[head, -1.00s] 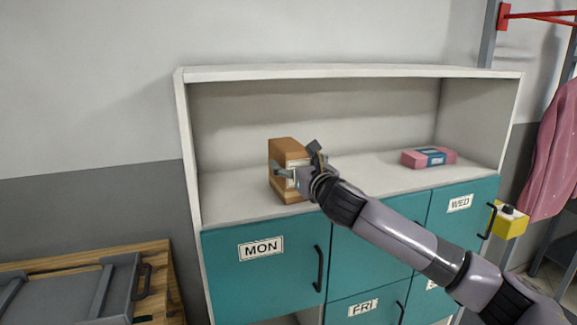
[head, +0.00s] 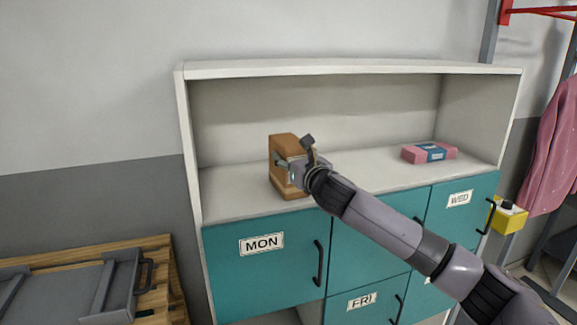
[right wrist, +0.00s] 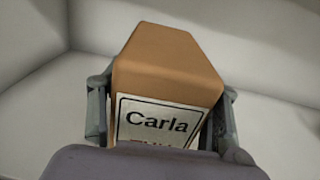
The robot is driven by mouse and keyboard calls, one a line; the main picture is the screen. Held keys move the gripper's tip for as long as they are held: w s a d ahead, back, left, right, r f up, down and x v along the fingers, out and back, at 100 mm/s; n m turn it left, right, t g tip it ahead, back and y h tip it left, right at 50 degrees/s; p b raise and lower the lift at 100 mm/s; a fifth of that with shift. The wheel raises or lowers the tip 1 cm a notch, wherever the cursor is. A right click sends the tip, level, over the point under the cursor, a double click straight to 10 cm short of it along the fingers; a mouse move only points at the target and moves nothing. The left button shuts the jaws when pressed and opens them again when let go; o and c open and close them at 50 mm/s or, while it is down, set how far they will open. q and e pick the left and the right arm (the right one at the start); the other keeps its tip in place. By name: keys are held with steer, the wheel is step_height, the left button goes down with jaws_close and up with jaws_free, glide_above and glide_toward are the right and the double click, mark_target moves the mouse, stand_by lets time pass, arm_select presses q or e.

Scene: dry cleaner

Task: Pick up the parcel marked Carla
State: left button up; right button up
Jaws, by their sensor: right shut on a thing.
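The parcel marked Carla (head: 283,146) is a brown upright box at the left part of the open shelf. In the right wrist view the parcel (right wrist: 168,62) shows its white label reading "Carla", with a second line mostly hidden below. My right gripper (head: 294,170) is shut on the parcel, with one finger at each side of it (right wrist: 160,115). I cannot tell whether the parcel's base touches the shelf. My left gripper is not in view.
A pink parcel with a blue band (head: 429,152) lies on the shelf (head: 370,171) at the right. Below are teal doors with handles, one labelled MON (head: 262,244). A wooden pallet (head: 158,255) with a grey case (head: 90,292) stands at lower left.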

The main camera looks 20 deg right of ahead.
steer(key=c, duration=0.8)
steer(key=shift+r, duration=0.15)
